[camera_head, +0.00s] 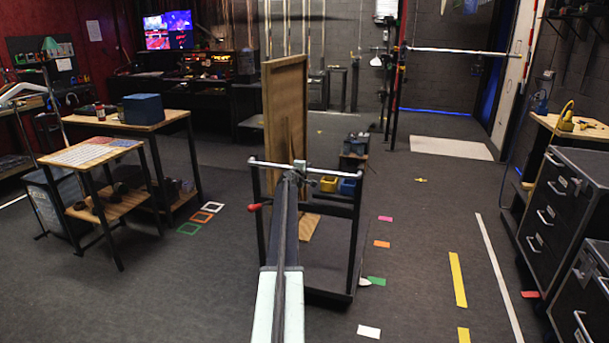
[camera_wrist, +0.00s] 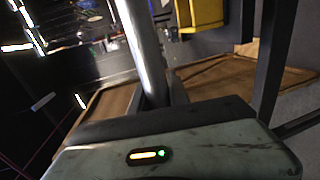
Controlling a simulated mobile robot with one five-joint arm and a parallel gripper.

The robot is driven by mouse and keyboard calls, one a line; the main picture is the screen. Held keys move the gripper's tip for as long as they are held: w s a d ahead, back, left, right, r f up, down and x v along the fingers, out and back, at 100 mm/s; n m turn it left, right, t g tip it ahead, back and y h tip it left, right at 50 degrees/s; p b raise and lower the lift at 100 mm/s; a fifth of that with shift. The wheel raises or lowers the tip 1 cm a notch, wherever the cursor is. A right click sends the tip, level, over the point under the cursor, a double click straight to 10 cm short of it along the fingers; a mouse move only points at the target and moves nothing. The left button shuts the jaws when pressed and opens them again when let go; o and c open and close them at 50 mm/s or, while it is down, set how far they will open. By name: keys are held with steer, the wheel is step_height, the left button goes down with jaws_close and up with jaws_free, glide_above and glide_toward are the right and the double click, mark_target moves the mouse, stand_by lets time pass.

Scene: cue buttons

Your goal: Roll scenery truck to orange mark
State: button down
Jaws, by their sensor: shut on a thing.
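The scenery truck is a dark metal frame (camera_head: 358,235) with a tall plywood panel (camera_head: 285,100) on its far side and a silver push bar (camera_head: 330,168) across its near top. My arm reaches forward to the truck, and my gripper (camera_head: 293,173) is shut on the push bar. The bar (camera_wrist: 141,55) also crosses the wrist view, running up from my gripper's housing. The jaw tips are mostly hidden. The solid orange mark (camera_head: 381,244) lies on the floor just right of the truck, apart from it.
Pink (camera_head: 386,219), green (camera_head: 376,281) and white (camera_head: 368,332) marks lie near the orange one. Outlined squares (camera_head: 201,217) lie left. Yellow strips (camera_head: 457,279) and a white line (camera_head: 498,275) run right. Tables (camera_head: 95,155) stand left, black drawer cases (camera_head: 565,210) right. Floor right of the truck is open.

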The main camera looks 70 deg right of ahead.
steer(key=shift+w, duration=1.2)
steer(key=c, duration=1.3)
jaws_free()
steer(key=shift+w+a+r, duration=0.1)
steer(key=shift+w, duration=0.05)
steer(key=shift+o, duration=0.2)
steer(key=a+r+p, duration=0.1)
steer(key=a, duration=0.6)
steer(key=shift+s+a+r, duration=0.25)
steer(key=shift+s, duration=0.2)
